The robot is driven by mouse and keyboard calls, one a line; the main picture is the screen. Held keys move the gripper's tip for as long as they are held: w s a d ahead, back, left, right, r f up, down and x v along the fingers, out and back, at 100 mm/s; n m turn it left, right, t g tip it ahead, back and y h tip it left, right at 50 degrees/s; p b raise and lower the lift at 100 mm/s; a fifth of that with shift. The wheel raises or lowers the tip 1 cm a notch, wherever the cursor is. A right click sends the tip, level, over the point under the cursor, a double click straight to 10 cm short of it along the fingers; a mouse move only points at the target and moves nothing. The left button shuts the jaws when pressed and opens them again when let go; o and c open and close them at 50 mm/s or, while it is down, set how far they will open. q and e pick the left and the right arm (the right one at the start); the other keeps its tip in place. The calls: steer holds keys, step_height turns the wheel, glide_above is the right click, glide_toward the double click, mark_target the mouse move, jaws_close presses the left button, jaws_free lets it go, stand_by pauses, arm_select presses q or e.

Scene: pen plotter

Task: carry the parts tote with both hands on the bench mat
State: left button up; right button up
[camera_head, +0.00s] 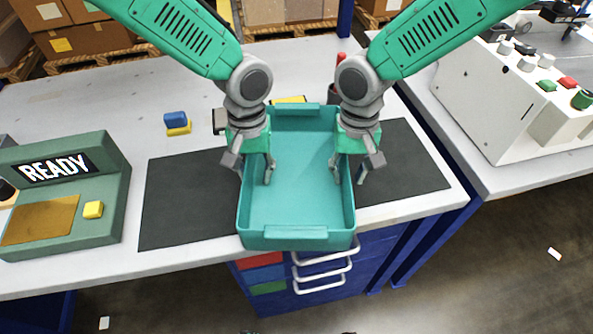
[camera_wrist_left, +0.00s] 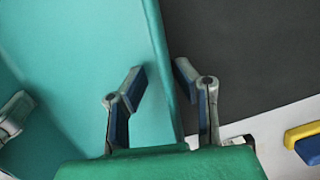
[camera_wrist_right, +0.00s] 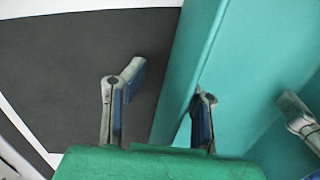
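The teal parts tote (camera_head: 295,190) is an open, empty-looking box over the dark bench mat (camera_head: 190,200). Its front end reaches the bench's front edge, and I cannot tell if its base touches the mat. My left gripper (camera_head: 251,166) straddles the tote's left wall, one finger inside and one outside. In the left wrist view its fingers stand apart around the wall (camera_wrist_left: 160,60). My right gripper (camera_head: 351,168) straddles the right wall the same way. In the right wrist view, the inner finger is close to the wall (camera_wrist_right: 190,65) and the outer finger stands clear.
A green READY console (camera_head: 110,190) with a yellow button stands at the left. Blue and yellow blocks (camera_head: 177,122) lie behind the mat. A white control box (camera_head: 490,95) stands on the right bench. Bare mat shows on both sides of the tote.

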arm_select(q)
steer(key=shift+a, duration=0.45)
arm_select(e)
steer(key=shift+a, duration=0.45)
arm_select(q)
steer(key=shift+a+r, duration=0.1)
steer(key=shift+r, duration=0.2)
arm_select(e)
steer(key=shift+a, duration=0.1)
steer(key=shift+d, duration=0.5)
steer(key=shift+a, duration=0.15)
steer(key=shift+a+r, duration=0.15)
steer(key=shift+r, duration=0.05)
arm_select(q)
step_height(320, 180, up, 11)
steer(key=w, duration=0.1)
steer(key=shift+w+d, duration=0.2)
steer(key=shift+w, duration=0.05)
arm_select(e)
step_height(320, 180, up, 11)
steer(key=w, duration=0.1)
steer(key=shift+w+d+r, duration=0.2)
steer(key=shift+w, duration=0.05)
